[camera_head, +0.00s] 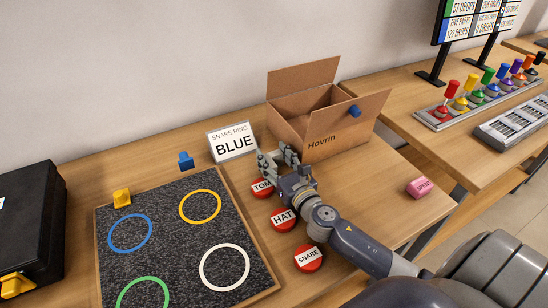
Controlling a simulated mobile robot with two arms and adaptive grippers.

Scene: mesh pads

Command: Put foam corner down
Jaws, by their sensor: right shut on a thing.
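My right gripper (277,158) is above the table, just in front of the open cardboard box and right of the sign. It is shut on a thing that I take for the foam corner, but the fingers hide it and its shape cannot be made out. The gripper is close to the red TOM button (262,189). My left gripper is not in view.
A cardboard box (305,127) marked Hovrin stands open behind. A SNARE RING BLUE sign (233,142) stands beside it. A dark mesh pad (170,244) with coloured rings lies left. Red HAT (283,220) and SNARE (308,258) buttons sit near my arm.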

